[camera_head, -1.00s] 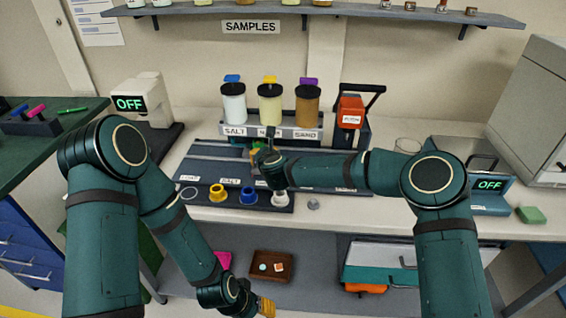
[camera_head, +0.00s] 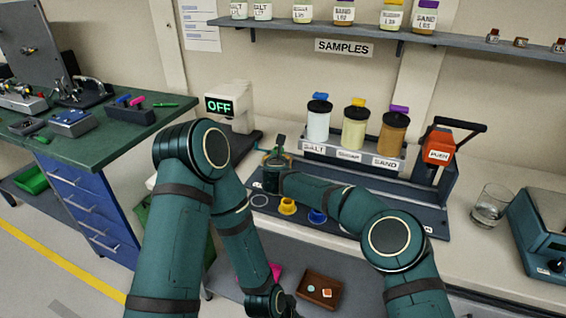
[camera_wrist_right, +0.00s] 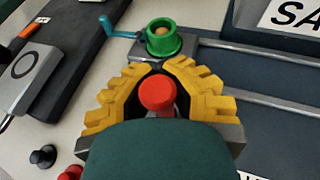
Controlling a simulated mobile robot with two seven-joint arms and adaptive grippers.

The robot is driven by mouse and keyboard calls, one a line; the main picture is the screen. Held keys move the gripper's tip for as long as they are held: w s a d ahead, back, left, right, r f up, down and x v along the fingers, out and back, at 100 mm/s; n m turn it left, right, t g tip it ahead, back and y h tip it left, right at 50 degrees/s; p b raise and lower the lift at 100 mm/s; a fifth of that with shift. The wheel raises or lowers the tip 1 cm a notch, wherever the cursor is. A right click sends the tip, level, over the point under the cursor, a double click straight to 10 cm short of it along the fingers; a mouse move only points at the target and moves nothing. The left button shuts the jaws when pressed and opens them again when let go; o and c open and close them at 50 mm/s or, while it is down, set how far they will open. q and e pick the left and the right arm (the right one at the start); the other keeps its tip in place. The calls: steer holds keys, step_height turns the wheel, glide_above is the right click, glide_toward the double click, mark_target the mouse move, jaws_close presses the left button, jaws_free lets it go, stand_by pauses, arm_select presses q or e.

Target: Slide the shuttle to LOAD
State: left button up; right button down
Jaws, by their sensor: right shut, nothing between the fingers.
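The shuttle is a grey block (camera_wrist_right: 188,52) on metal rails, carrying a green cup (camera_wrist_right: 164,42) with something tan inside. A teal handle (camera_wrist_right: 118,30) sticks out to its left. In the head view it is mostly hidden by my right arm, at the left end of the dark rail board (camera_head: 400,212), left of the SALT jar (camera_head: 318,124). My right gripper (camera_wrist_right: 156,68) is shut just in front of the green cup. A red knob (camera_wrist_right: 157,92) shows between its yellow finger pads, with no clear grip on it. The LOAD label is not readable.
Yellow (camera_head: 287,207) and blue (camera_head: 317,216) rings lie along the board's front. An orange press (camera_head: 438,148) stands at its right end, beside a glass beaker (camera_head: 490,206) and a teal scale (camera_head: 545,232). A device reading OFF (camera_head: 220,107) stands to the left.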

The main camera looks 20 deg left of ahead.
steer(key=shift+s+a+r, duration=0.1)
steer(key=shift+s+a, duration=0.05)
steer(key=shift+a, duration=0.15)
steer(key=c, duration=0.9)
jaws_free()
steer(key=shift+a, duration=0.1)
steer(key=shift+d, duration=0.2)
steer(key=shift+s, duration=0.1)
steer(key=v, duration=1.1)
steer(key=shift+s+d, duration=0.2)
steer(key=shift+s, duration=0.1)
